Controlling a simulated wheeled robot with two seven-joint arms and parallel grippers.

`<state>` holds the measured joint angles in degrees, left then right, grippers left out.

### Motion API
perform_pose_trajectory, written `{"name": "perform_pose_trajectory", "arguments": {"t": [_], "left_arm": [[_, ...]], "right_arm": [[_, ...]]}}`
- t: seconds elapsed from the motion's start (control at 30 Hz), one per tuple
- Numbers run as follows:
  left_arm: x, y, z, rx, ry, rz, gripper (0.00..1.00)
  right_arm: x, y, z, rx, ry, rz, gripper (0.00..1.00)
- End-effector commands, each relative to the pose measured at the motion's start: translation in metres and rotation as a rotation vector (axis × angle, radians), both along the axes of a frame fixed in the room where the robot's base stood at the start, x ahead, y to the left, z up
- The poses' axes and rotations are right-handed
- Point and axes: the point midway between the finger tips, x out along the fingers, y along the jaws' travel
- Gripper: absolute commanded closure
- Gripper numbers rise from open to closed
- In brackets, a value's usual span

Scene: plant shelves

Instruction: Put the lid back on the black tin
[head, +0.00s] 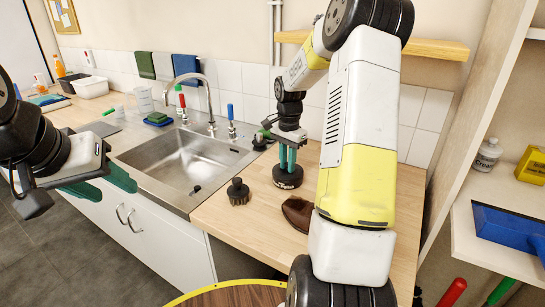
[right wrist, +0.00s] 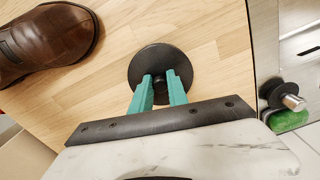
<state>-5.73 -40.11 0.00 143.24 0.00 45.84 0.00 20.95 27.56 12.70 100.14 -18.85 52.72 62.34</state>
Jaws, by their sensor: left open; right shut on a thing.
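The black tin (head: 289,182) with pale lettering stands on the wooden counter right of the sink. Its round black lid (right wrist: 150,62) fills the middle of the right wrist view and hides the tin below. My right gripper (head: 287,167) points down over the tin, its teal fingers shut on the lid's small knob (right wrist: 160,83). The lid is at the tin's top; I cannot tell whether it is fully seated or slightly above. My left gripper (head: 108,184) is open and empty, in front of the sink cabinet at the left.
A dark brush (head: 238,192) stands left of the tin. A brown leather shoe (head: 297,213) lies in front of it, partly behind my right arm, and also shows in the right wrist view (right wrist: 45,42). The sink (head: 190,160) is to the left. Bare counter lies between these things.

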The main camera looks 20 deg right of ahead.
Motion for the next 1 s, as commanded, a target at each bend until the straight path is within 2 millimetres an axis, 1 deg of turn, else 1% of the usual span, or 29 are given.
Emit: {"name": "perform_pose_trajectory", "arguments": {"t": [0.43, 0.47, 0.5, 0.57, 0.6, 0.8, 0.83, 0.9, 0.93, 1.0], "left_arm": [[0.0000, 0.0000, 0.0000, 0.000, 0.000, 0.000, 0.50], [0.0000, 0.0000, 0.0000, 0.000, 0.000, 0.000, 0.50], [0.0000, 0.0000, 0.0000, 0.000, 0.000, 0.000, 0.50], [0.0000, 0.0000, 0.0000, 0.000, 0.000, 0.000, 0.50], [0.0000, 0.0000, 0.0000, 0.000, 0.000, 0.000, 0.50], [0.0000, 0.0000, 0.0000, 0.000, 0.000, 0.000, 0.50], [0.0000, 0.0000, 0.0000, 0.000, 0.000, 0.000, 0.50], [0.0000, 0.0000, 0.0000, 0.000, 0.000, 0.000, 0.50], [0.0000, 0.0000, 0.0000, 0.000, 0.000, 0.000, 0.50], [0.0000, 0.0000, 0.0000, 0.000, 0.000, 0.000, 0.50]], "right_arm": [[0.0000, -0.0007, -0.0004, -0.001, 0.000, -0.001, 1.00], [0.0000, -0.0007, -0.0004, -0.001, 0.000, -0.001, 0.78], [0.0000, -0.0007, -0.0004, -0.001, 0.000, -0.001, 0.70], [0.0000, -0.0006, -0.0004, -0.001, 0.000, -0.001, 0.59], [0.0001, -0.0005, -0.0004, 0.000, 0.000, 0.000, 0.55], [0.0000, -0.0004, -0.0004, 0.000, 0.000, 0.000, 0.55], [0.0000, -0.0004, -0.0005, 0.000, 0.000, 0.000, 0.51], [0.0000, -0.0004, -0.0005, 0.000, 0.000, 0.000, 0.37], [0.0000, -0.0004, -0.0005, 0.000, 0.000, 0.000, 0.33], [0.0000, -0.0004, -0.0005, 0.000, 0.000, 0.000, 0.33]]}}
